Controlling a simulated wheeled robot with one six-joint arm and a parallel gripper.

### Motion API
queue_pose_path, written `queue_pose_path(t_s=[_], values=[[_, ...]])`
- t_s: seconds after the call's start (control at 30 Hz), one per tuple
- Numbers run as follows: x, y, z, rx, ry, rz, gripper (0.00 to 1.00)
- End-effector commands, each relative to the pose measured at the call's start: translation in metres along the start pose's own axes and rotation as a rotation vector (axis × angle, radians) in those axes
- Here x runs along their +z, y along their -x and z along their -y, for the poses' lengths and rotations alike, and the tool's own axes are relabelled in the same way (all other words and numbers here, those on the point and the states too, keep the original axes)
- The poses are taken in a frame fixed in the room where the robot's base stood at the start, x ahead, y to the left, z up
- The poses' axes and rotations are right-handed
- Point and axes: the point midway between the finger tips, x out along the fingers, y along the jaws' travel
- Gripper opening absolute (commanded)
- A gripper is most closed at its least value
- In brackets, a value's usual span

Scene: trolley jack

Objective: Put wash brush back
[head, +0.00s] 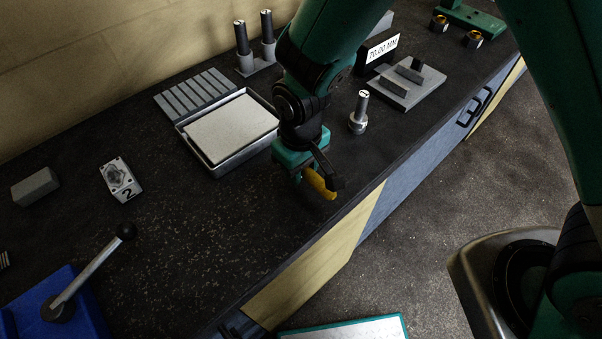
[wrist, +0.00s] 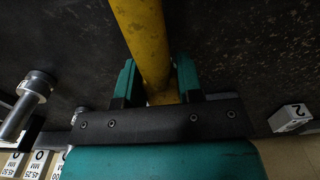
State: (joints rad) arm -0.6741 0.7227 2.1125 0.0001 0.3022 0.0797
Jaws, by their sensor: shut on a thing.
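My gripper (head: 316,179) is over the bench near its front edge, to the right of the shallow tray. It is shut on a yellow handle, which I take to be the wash brush (head: 321,184). In the wrist view the yellow handle of the wash brush (wrist: 143,40) runs up out of the top of the picture between the teal fingers of my gripper (wrist: 160,85). The brush's bristle end does not show. I cannot tell whether the brush touches the bench.
A grey tray (head: 219,169) with a pale insert lies left of my gripper, a slotted grey plate (head: 195,92) behind it. A gauge pin (head: 359,112) stands to the right, near a grey block fixture (head: 407,92). A block marked 2 (head: 121,179) and blue-based lever (head: 85,280) are left.

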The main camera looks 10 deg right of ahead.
Motion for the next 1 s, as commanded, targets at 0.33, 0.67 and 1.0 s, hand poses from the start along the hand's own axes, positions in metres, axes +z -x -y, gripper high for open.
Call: queue_pose_path(t_s=[0.33, 0.67, 1.0], values=[[0.001, -0.037, 0.000, 0.000, 0.000, 0.001, 0.12], [0.001, -0.042, 0.000, 0.000, 0.000, 0.001, 0.12], [0.001, -0.040, 0.000, 0.000, 0.000, 0.001, 0.59]])
